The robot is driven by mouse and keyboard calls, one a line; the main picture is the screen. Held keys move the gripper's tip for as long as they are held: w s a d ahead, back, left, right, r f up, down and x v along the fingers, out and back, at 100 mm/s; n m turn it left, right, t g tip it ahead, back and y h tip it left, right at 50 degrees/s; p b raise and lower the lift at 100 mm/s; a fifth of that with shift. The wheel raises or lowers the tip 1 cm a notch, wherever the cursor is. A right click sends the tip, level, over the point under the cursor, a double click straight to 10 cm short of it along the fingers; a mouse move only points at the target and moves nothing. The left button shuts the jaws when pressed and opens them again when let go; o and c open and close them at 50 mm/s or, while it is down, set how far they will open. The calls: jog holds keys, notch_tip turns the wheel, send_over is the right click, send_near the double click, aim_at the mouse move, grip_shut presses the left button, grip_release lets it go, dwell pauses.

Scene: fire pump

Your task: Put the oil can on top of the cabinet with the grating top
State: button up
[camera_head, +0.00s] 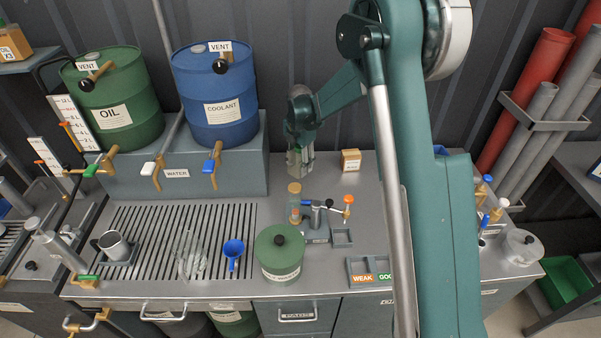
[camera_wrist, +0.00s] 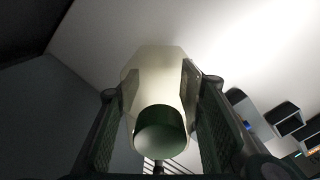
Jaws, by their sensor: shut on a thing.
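My gripper (camera_head: 300,165) is above the bench, right of the blue drum. In the wrist view my gripper (camera_wrist: 160,90) is shut on a pale, rounded object (camera_wrist: 155,70) with a dark green round end (camera_wrist: 160,130). The frames do not show whether this is the oil can; in the head view it is mostly hidden by the fingers. The cabinet with the grating top (camera_head: 150,225) is at the left of the bench, left of and below my gripper. A grey metal mug (camera_head: 113,245) and a clear glass vessel (camera_head: 190,262) stand on it.
A blue funnel (camera_head: 233,250) and a green lidded can (camera_head: 280,255) stand near the grating's right side. A small fixture with an orange knob (camera_head: 347,200) is just below my gripper. The green OIL drum (camera_head: 115,100) and blue COOLANT drum (camera_head: 215,95) stand behind the grating.

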aim_at(300, 147)
jog(key=shift+f, duration=0.25)
jog(key=shift+f, duration=1.75)
jog(key=shift+f, duration=0.15)
jog(key=o, duration=0.9)
notch_tip(300, 147, up, 12)
jog(key=shift+r, duration=0.15)
